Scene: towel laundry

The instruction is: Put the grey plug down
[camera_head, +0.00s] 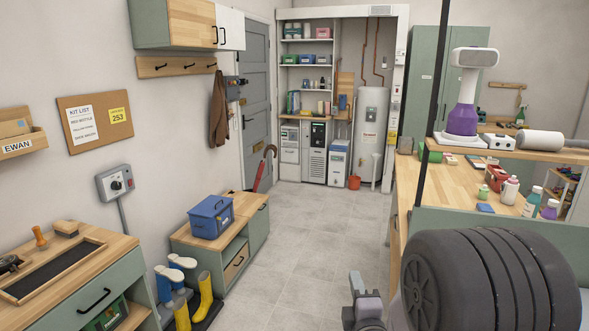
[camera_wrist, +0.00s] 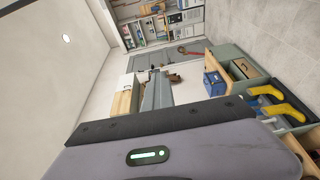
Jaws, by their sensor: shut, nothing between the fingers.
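I cannot make out a grey plug for certain in either view. A grey wall box (camera_head: 115,183) with a round black-and-white front hangs on the left wall, with a grey conduit below it; I cannot tell whether a plug is in it. My gripper (camera_head: 355,282) shows at the bottom centre of the head view, out over the floor and well apart from the wall box. Its fingers (camera_wrist: 156,74) are shut and hold nothing in the wrist view.
A wooden-topped cabinet (camera_head: 115,262) stands at the left. A low bench (camera_head: 183,238) carries a blue box (camera_head: 211,216), with yellow boots (camera_head: 205,290) in front. A wooden worktop (camera_head: 455,183) with bottles is at the right. The tiled floor (camera_head: 300,230) between is clear.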

